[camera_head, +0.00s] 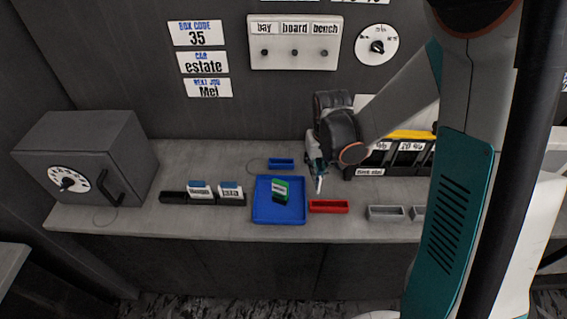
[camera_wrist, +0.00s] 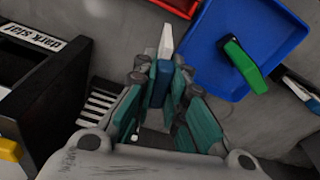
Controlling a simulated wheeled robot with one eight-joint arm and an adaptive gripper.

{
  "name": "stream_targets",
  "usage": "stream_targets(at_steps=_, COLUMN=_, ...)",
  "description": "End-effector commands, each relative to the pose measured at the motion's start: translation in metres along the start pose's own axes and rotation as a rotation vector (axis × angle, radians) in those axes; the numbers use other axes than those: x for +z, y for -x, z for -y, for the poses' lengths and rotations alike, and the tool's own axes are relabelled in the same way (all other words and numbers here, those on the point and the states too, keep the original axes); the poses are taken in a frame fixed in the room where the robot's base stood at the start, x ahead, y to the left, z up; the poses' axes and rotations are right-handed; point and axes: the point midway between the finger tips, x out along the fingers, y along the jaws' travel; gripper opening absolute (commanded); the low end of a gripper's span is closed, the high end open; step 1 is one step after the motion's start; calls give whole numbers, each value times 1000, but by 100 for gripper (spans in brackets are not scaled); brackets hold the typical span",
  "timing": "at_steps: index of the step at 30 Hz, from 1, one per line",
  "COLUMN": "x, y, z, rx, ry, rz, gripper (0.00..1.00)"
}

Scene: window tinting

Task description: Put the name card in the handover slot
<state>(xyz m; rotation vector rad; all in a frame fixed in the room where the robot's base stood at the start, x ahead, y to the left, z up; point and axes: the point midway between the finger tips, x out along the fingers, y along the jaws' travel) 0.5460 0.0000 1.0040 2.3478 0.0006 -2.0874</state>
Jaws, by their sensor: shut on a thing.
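My gripper (camera_head: 317,168) is shut on a thin piece with a blue upper part and a white lower end, seen nearly edge-on, which looks like a name card (camera_wrist: 165,48). The card hangs white end down above the bench, just behind the red slot tray (camera_head: 329,206). Two similar blue-topped cards (camera_head: 199,190) (camera_head: 231,191) stand in a black rack (camera_head: 173,197), whose left part is empty. No label marks the handover slot; the red tray and a small blue tray (camera_head: 281,163) are both empty. The held card's writing is hidden.
A blue tray (camera_head: 261,214) holds a green-topped object (camera_head: 281,189), left of my gripper. Grey trays (camera_head: 386,212) stand to the right. A black box rack (camera_head: 370,158) is behind right. A grey safe (camera_head: 85,150) stands at the left end.

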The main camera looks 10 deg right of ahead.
Motion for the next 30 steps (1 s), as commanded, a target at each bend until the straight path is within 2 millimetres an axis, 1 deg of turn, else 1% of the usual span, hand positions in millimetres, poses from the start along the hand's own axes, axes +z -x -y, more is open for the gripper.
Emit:
stream_targets(at_steps=13, x=-4, y=-10, z=0, rx=0, ry=1, rz=0, gripper=0)
stream_targets(at_steps=17, x=-8, y=-5, z=0, rx=-3, ry=36, rz=3, gripper=0)
stream_targets(at_steps=20, x=-14, y=12, z=0, rx=-12, ry=129, rz=10, gripper=0)
stream_targets(at_steps=22, x=-19, y=32, z=0, rx=-23, ry=236, rz=15, gripper=0)
stream_targets(at_steps=23, x=-22, y=42, z=0, rx=-28, ry=291, rz=18, gripper=0)
stream_targets(at_steps=27, x=-30, y=97, z=0, rx=-60, ry=570, rz=28, gripper=0)
stream_targets(at_steps=30, x=-34, y=128, z=-1, rx=-80, ry=735, rz=29, gripper=0)
